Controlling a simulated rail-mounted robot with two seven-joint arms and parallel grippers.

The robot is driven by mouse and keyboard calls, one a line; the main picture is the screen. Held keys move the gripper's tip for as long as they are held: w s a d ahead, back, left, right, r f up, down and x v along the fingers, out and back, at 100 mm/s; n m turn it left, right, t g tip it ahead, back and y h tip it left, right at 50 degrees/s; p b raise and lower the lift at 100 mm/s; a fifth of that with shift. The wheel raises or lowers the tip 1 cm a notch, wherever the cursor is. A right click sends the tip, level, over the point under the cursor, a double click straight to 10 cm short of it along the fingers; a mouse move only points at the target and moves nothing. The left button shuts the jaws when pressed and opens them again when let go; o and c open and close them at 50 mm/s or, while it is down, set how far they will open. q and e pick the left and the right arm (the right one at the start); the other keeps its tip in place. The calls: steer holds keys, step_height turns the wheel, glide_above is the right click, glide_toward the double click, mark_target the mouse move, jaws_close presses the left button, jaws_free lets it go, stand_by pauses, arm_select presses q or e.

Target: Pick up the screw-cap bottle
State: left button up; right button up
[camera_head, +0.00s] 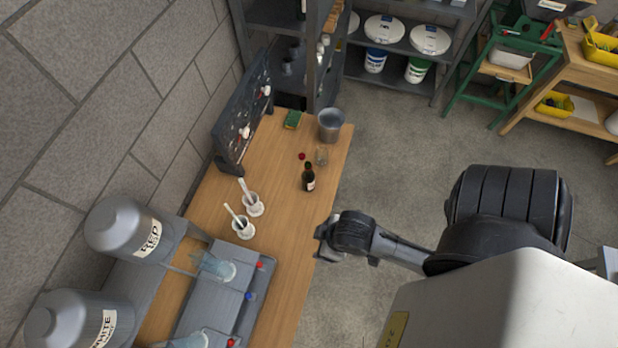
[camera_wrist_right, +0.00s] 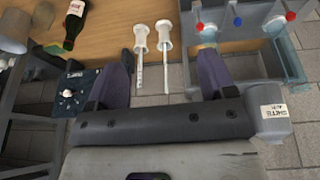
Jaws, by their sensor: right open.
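A dark bottle (camera_head: 308,179) with a pale label stands on the wooden bench, near its right edge. It also shows in the right wrist view as a dark green bottle (camera_wrist_right: 74,26) with a white and red label, at the upper left. My right gripper (camera_head: 322,242) is just off the bench's right edge, nearer the camera than the bottle and apart from it. In the right wrist view its two fingers (camera_wrist_right: 163,75) are spread wide with nothing between them. My left gripper is not in view.
Close to the bottle are a small red piece (camera_head: 301,156), a clear glass (camera_head: 321,156) and a metal bucket (camera_head: 331,125). Two white holders with sticks (camera_head: 253,206) stand nearer. A filling unit (camera_head: 248,268) occupies the near bench; a dark panel (camera_head: 243,125) stands along the left.

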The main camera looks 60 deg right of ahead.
steer(key=shift+o, duration=0.8)
steer(key=shift+w, duration=0.1)
